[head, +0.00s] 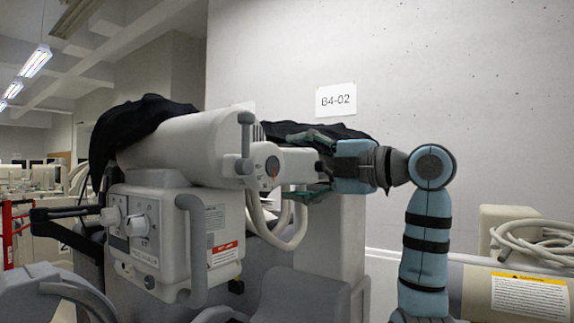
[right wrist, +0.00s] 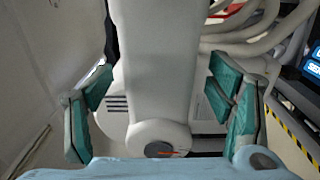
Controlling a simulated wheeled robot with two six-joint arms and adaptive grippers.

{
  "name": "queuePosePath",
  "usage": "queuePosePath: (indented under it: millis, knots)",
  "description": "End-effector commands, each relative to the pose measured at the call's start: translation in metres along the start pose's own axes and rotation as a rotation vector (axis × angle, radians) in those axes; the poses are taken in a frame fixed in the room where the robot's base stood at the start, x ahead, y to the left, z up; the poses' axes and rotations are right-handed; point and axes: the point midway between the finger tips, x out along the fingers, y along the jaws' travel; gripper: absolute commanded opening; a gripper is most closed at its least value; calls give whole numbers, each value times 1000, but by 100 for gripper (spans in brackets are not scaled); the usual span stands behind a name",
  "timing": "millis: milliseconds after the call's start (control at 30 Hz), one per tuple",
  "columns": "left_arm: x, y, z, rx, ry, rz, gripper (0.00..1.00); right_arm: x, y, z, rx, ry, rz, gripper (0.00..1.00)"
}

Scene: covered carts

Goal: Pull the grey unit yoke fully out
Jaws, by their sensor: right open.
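A grey-white unit (head: 165,225) with knobs and a thick horizontal barrel (head: 180,140) stands at centre left in the head view. A pale arm with a round dial, which looks like the yoke (head: 297,160), sticks out from the barrel to the right. My right gripper (head: 292,167) is open, its green fingers above and below the yoke's end. In the right wrist view the pale beam (right wrist: 157,60) runs between the open fingers (right wrist: 160,105), with visible gaps on both sides. The dial is near the palm. My left gripper is not in view.
A black cover (head: 145,115) drapes over the unit's back. Pale hoses (head: 290,235) loop below the yoke. A cart (head: 515,285) with a yellow-topped label and coiled hoses (head: 540,235) stands at the right. A concrete wall (head: 420,70) with a B4-02 sign is behind.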

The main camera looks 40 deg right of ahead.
Motion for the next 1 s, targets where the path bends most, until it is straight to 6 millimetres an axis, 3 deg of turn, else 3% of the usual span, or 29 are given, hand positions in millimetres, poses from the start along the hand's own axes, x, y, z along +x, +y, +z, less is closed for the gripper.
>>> queuePosePath:
  millis: [133,400,833,1000]
  knots:
    - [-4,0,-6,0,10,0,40,20,1,0,1,-1,0,75]
    - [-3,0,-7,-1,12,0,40,24,0,0,0,-2,1,75]
    - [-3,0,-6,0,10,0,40,24,0,0,1,-2,0,8]
    - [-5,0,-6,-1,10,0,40,26,0,-1,1,-1,-1,4]
